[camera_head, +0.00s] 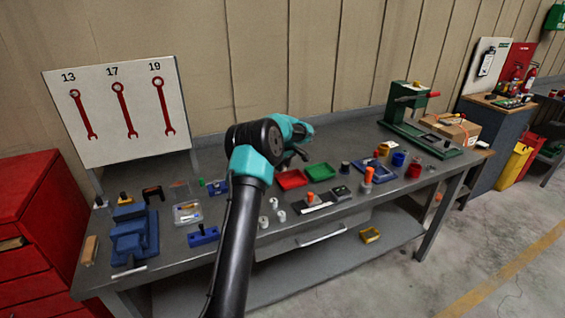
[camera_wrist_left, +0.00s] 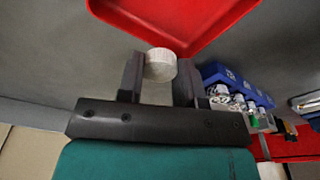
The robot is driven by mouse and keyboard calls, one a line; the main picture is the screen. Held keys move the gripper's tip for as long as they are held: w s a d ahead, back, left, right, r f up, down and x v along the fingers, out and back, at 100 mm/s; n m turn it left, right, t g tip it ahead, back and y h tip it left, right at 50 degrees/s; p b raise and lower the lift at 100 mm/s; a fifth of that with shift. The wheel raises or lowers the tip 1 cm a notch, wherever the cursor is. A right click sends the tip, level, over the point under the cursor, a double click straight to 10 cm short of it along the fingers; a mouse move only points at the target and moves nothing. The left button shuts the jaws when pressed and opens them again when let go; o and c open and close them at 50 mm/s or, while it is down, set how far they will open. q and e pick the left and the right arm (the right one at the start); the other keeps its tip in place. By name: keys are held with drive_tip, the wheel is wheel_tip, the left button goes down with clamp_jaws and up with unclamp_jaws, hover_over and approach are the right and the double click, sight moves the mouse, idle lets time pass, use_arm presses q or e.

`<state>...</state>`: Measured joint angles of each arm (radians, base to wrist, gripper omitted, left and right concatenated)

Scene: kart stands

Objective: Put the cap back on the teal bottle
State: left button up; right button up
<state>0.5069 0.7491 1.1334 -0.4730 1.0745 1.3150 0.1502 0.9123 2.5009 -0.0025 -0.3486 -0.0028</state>
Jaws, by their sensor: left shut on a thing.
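The cap cannot be made out in the head view. I cannot make out the teal bottle in either view; my left arm covers part of the bench. My right gripper is in neither view.
A red tray (camera_head: 291,180) and a green tray (camera_head: 320,172) lie on the bench. The red tray's rim (camera_wrist_left: 135,27) is close ahead of the cap in the wrist view. A blue holder (camera_wrist_left: 213,72) with several metal pieces is to its right. A blue vise (camera_head: 134,232) stands left.

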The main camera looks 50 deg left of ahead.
use_arm(q)
drive_tip(key=s+d, duration=0.4)
drive_tip(key=d, duration=0.1)
drive_tip(key=s+d+r, duration=0.1)
drive_tip(key=s+d, duration=0.1)
drive_tip(key=shift+s+d, duration=0.15)
drive_tip(key=shift+s, duration=0.05)
idle(0.3)
